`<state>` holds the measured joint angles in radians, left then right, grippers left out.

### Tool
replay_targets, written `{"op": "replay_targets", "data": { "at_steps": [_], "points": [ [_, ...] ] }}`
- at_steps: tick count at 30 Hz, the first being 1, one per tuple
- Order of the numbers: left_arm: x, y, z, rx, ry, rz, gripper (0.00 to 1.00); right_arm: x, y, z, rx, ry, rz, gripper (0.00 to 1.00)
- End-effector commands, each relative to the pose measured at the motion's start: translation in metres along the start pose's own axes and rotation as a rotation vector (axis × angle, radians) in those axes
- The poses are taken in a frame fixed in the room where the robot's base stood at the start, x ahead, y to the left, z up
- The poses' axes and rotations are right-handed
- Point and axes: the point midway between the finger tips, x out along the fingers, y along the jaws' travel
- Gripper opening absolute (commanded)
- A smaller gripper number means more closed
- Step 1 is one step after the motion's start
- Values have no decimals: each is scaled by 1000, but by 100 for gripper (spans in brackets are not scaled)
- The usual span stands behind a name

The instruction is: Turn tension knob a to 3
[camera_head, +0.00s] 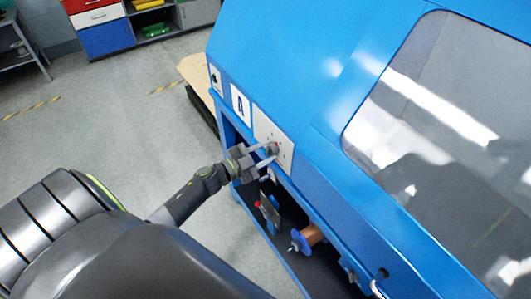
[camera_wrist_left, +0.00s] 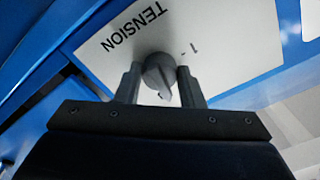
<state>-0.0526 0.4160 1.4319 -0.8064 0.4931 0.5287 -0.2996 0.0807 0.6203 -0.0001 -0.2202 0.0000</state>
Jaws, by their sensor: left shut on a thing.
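The tension knob (camera_wrist_left: 158,72) is grey and round with a pale pointer, on a white plate (camera_wrist_left: 100,45) lettered TENSION with a mark "1" near it. My left gripper (camera_wrist_left: 160,78) has one finger on each side of the knob and is shut on it. In the head view the knob (camera_head: 272,148) sits on the white panel beside a plate marked A (camera_head: 240,103), and my left gripper (camera_head: 268,153) reaches it from the left. The other scale numbers are hidden or too small to read. My right gripper is not in view.
The blue machine (camera_head: 290,60) fills the right, with a large window (camera_head: 440,110). Below the panel an open bay holds a copper-coloured spool (camera_head: 308,236) and a small red-tipped part (camera_head: 262,205). Grey floor (camera_head: 110,130) is clear at the left.

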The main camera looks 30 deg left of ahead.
Motion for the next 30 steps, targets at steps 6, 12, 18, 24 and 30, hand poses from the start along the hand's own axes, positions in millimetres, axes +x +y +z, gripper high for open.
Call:
{"op": "replay_targets", "data": {
  "at_steps": [6,12,18,24,30],
  "points": [
    [0,0,1,175,0,0,12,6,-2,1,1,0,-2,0],
    [0,0,1,292,0,0,12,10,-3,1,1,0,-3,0],
    [0,0,0,360,-1,0,12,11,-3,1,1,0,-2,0],
    [0,0,0,387,-1,1,12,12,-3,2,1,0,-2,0],
    [0,-1,0,390,-1,1,12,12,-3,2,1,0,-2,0]
  ]
}}
